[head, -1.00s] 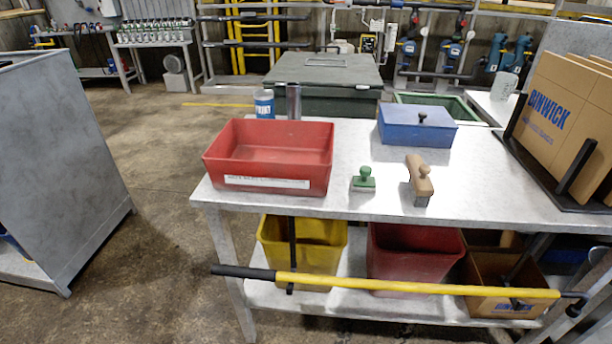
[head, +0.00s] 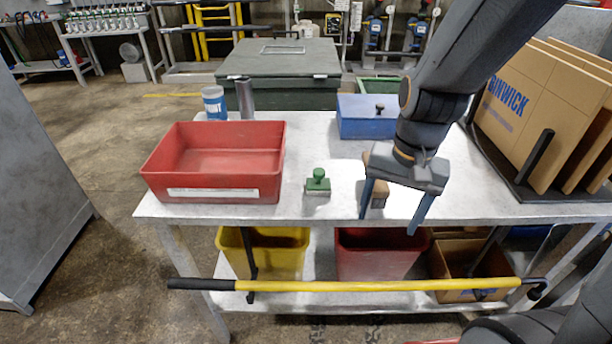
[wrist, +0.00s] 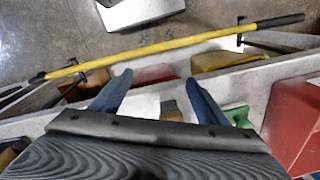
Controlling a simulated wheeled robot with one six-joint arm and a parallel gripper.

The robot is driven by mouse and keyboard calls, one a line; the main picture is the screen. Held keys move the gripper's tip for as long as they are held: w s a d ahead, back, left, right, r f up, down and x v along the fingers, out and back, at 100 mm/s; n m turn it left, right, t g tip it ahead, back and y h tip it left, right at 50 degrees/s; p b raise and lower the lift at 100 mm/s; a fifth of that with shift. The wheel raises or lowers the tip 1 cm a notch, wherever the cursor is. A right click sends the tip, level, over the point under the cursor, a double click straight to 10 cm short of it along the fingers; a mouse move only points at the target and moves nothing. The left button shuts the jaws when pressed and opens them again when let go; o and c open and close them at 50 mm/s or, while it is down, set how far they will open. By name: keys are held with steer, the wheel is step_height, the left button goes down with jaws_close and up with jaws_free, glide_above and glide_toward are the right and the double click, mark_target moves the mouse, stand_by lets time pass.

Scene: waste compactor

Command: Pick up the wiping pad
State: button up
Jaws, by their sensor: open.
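A small green block with a round green knob, which looks like the wiping pad (head: 318,186), sits on the metal table. It stands between the red tray and a wooden-handled brush (head: 379,196). My gripper (head: 390,222) is open and empty, pointing down near the table's front edge, right of the green pad. In the head view its fingers overlap the brush and hide part of it. In the wrist view my fingertips (wrist: 158,80) are apart. There the green pad (wrist: 238,116) shows just right of the right finger, and the brush (wrist: 169,107) shows between the fingers.
A red tray (head: 220,190) stands left of the pad, a blue box (head: 360,122) behind. Cardboard sheets (head: 540,110) stand at the right. Bare tabletop surrounds the pad.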

mark_target(320, 171)
steer(key=w+a+r+m+p, duration=0.1)
steer(key=w+a+m+p, duration=0.1)
steer(key=m, duration=0.2)
steer(key=w+a+r+m+p, duration=0.1)
steer(key=a+r+m+p, duration=0.1)
steer(key=m, duration=0.1)
steer(key=w+a+r+m+t+y+p, duration=0.1)
steer(key=w+a+r+m+p, duration=0.1)
steer(key=m, duration=0.2)
steer(key=shift+w+a+m, duration=0.2)
steer(key=shift+w+m, duration=0.1)
steer(key=shift+w, duration=0.05)
steer(key=w+a+m+p, duration=0.1)
steer(key=m, duration=0.2)
steer(key=w+a+r+m+p, duration=0.1)
steer(key=w+a+m+p, duration=0.1)
steer(key=m, duration=0.2)
steer(key=w+a+r+m+t+y+p, duration=0.1)
steer(key=w+a+m+p, duration=0.1)
steer(key=m, duration=0.2)
steer(key=shift+w+a+r, duration=0.1)
steer(key=b+x, duration=0.1)
steer(key=x, duration=0.6)
steer(key=shift+w+b, duration=0.15)
steer(key=shift+b, duration=0.2)
steer(key=c, duration=1.3)
